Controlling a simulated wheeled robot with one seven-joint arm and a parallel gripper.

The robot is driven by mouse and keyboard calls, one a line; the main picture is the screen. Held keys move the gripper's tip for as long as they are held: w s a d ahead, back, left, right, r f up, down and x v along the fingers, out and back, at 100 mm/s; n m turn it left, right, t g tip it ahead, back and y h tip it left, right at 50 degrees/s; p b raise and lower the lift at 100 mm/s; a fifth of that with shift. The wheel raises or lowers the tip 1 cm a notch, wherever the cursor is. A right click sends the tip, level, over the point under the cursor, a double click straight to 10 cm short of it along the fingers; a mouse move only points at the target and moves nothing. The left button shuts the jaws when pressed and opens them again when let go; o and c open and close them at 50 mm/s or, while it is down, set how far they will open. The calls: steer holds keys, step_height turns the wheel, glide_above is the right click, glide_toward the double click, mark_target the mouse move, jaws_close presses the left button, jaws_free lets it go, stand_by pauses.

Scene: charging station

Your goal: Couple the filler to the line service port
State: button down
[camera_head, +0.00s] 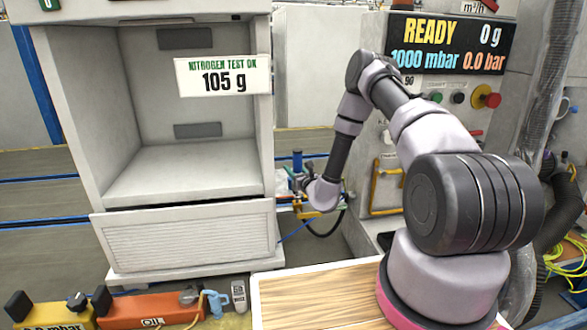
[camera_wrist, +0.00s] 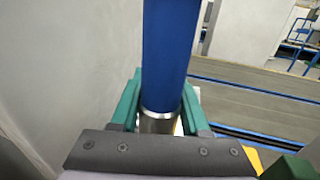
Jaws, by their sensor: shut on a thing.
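A blue cylinder with a metal collar, which looks like the filler (camera_wrist: 170,50), stands between the green fingers of my gripper (camera_wrist: 160,108) in the wrist view. My gripper is shut on it. In the head view my gripper (camera_head: 299,182) is beside the right side of the white cabinet, and the filler's blue top (camera_head: 297,158) rises above it. A dark hose (camera_head: 335,226) loops below my gripper. I cannot make out the line service port, nor whether the filler touches it.
The white cabinet (camera_head: 185,175) has an open bay and a label reading "NITROGEN TEST OK 105 g" (camera_head: 222,76). The station display (camera_head: 450,46) reads READY, 0 g, 1000 mbar, 0.0 bar. A yellow holder (camera_head: 386,187) is on the station. Orange and yellow units (camera_head: 150,310) lie at front left.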

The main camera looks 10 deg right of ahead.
steer(key=shift+f, duration=1.15)
steer(key=shift+f, duration=0.2)
steer(key=shift+c, duration=1.5)
jaws_free()
steer(key=v, duration=1)
steer(key=shift+s+d, duration=0.15)
steer(key=shift+s, duration=0.2)
